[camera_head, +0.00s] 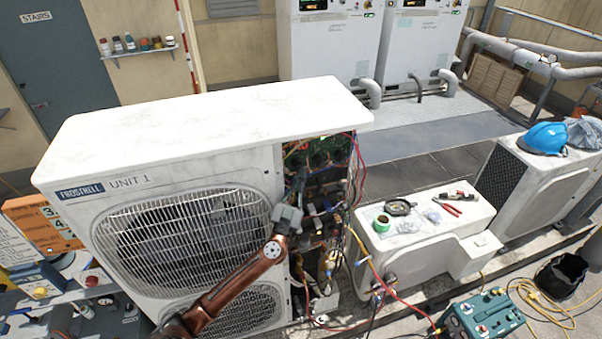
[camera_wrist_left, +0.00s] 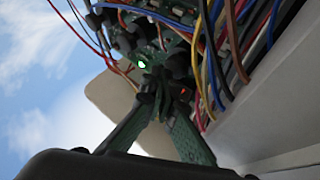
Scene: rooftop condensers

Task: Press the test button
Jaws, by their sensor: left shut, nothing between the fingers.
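The open side compartment (camera_head: 325,205) of the large white condenser marked UNIT 1 (camera_head: 170,190) shows circuit boards, dark parts and many coloured wires. My left gripper (camera_head: 299,182) is at the upper left part of this compartment, its fingers dark against the wiring. In the left wrist view its two green fingers (camera_wrist_left: 158,88) meet at the tips, shut with nothing between them. A lit green spot (camera_wrist_left: 141,64) glows on the board just beyond the tips, and small red lights show to the right. I cannot tell which part is the test button, or whether the tips touch anything.
Coloured wires (camera_wrist_left: 225,50) hang beside the fingers on the right. A lower white unit (camera_head: 430,225) carries pliers, tape and small bags.

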